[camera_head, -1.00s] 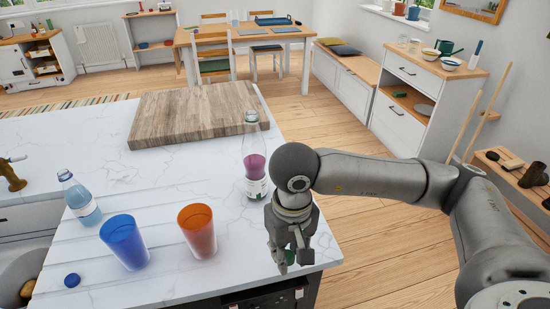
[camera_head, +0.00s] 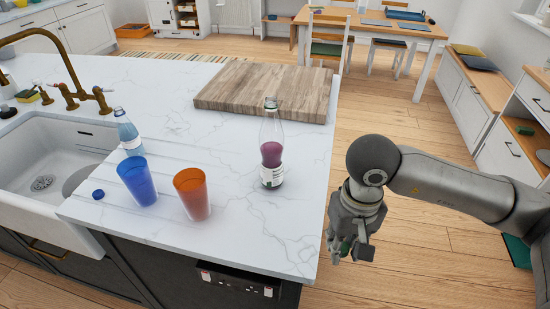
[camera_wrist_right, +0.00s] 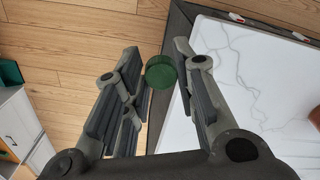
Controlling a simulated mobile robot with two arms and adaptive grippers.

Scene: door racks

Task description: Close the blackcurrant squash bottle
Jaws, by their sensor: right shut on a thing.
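The blackcurrant squash bottle (camera_head: 272,155), clear with purple liquid and a white label, stands upright on the marble counter. Its neck shows no green cap. My right gripper (camera_head: 347,250) is right of the bottle, past the counter's right edge and apart from the bottle. In the right wrist view, its fingers (camera_wrist_right: 165,75) are shut on a round green cap (camera_wrist_right: 166,72). The green of the cap barely shows in the head view. My left gripper is not in view.
A blue cup (camera_head: 138,182), an orange cup (camera_head: 192,195), a small bottle with blue liquid (camera_head: 129,137) and a loose blue cap (camera_head: 98,194) are left of the squash bottle. A wooden board (camera_head: 265,90) lies behind it. A sink (camera_head: 45,150) is at the left.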

